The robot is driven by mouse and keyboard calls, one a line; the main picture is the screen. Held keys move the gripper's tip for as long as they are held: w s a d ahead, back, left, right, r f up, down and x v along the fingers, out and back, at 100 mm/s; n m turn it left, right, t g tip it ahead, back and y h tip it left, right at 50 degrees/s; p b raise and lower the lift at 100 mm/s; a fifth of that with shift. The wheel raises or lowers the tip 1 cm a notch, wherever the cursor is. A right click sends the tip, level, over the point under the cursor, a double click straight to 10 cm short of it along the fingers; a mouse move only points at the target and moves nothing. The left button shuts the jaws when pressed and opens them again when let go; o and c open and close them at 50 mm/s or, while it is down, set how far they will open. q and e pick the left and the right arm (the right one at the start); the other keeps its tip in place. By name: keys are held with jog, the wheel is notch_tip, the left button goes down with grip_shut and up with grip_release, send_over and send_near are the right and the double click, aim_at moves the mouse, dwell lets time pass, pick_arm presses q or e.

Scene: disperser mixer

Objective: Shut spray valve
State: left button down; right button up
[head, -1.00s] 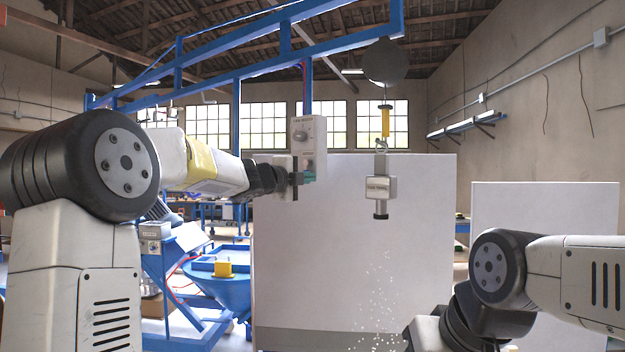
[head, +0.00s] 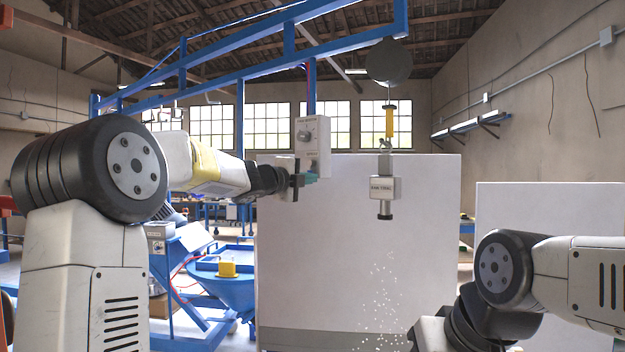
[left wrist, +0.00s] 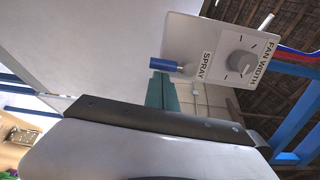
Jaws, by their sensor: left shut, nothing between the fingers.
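A pale control box (head: 312,141) hangs from the blue frame. In the left wrist view its panel (left wrist: 207,50) has a round grey knob (left wrist: 239,66) marked FAN WIDTH and a small valve marked SPRAY with a blue lever (left wrist: 168,67). The lever points to the left in that view. My left gripper (head: 310,179) is shut and empty at the box's lower end. Its teal fingertips (left wrist: 160,90) are close to the lever; I cannot tell whether they touch it. White droplets (head: 382,310) show in the air at lower centre. My right gripper is outside the picture.
A large white panel (head: 350,250) stands behind. A blue hopper machine (head: 225,285) stands at lower left. My right arm is at lower right.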

pick_arm(q)
jog(key=shift+a, duration=0.1)
jog(key=shift+w+a+r+m+h, duration=0.25)
jog(key=shift+w+a+m, duration=0.45)
jog(key=shift+m, duration=2.3)
jog(key=shift+w+a+r+m, duration=0.45)
jog(key=shift+a+m, duration=0.5)
jog(key=shift+m, duration=2.05)
jog(key=shift+w+a+r+m+h, duration=0.2)
jog(key=shift+w+a+m, duration=0.5)
jog(key=shift+m, duration=2.3)
jog(key=shift+s+a+r, duration=0.1)
jog(key=shift+a, duration=0.05)
